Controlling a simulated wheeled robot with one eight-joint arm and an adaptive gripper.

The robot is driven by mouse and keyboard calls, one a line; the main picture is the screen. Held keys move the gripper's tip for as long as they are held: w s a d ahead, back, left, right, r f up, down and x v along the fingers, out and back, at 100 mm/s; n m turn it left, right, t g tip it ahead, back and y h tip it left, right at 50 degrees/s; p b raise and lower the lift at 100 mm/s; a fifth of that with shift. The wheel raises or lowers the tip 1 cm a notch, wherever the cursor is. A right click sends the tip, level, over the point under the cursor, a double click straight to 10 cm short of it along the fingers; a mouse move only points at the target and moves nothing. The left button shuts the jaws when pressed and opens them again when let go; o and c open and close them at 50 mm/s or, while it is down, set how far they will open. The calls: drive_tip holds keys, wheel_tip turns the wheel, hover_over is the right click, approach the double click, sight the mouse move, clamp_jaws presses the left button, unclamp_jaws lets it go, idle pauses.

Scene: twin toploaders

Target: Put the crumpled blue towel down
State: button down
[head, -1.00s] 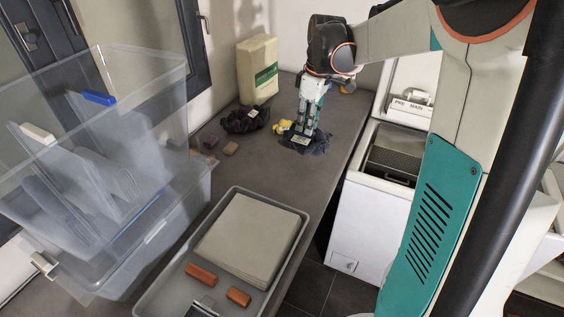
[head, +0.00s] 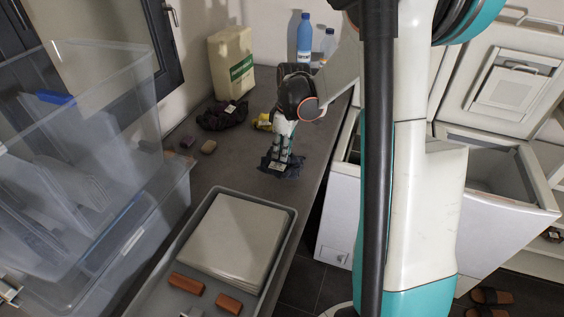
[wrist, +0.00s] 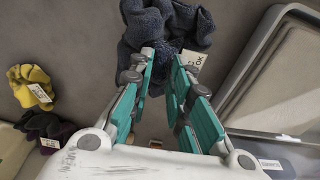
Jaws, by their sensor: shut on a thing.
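The crumpled blue towel (head: 283,168) is a small dark blue cloth on the grey counter (head: 225,172), with a pale tag on it. My gripper (head: 279,160) points down over the towel, and its fingers are at the cloth. In the wrist view the towel (wrist: 150,27) lies bunched at and beyond the fingertips, with its pale tag to the right. My gripper (wrist: 164,58) is shut on the towel's near part there. The towel looks low, at or just above the counter; I cannot tell whether it bears on it.
A yellow cloth (wrist: 33,88) and a dark purple cloth (head: 222,115) lie left of the towel. A grey tray (head: 291,222) is nearer on the counter. A clear bin (head: 100,170) stands left. A jug (head: 231,65) and bottles (head: 304,38) stand behind. The counter's right edge is close.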

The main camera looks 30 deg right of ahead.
drive_tip(key=shift+f+b, duration=0.5)
drive_tip(key=shift+f, duration=1.7)
drive_tip(key=shift+f, duration=0.15)
drive_tip(key=c, duration=1.5)
unclamp_jaws()
drive_tip(key=r+p, duration=0.1)
drive_tip(key=r, duration=0.3)
drive_tip(key=r+p, duration=0.1)
drive_tip(key=r, duration=0.3)
drive_tip(key=s+d+r, duration=0.1)
drive_tip(key=r, duration=0.3)
drive_tip(key=shift+s+r+p, duration=0.1)
drive_tip(key=shift+r+p, duration=0.05)
drive_tip(key=shift+p, duration=0.25)
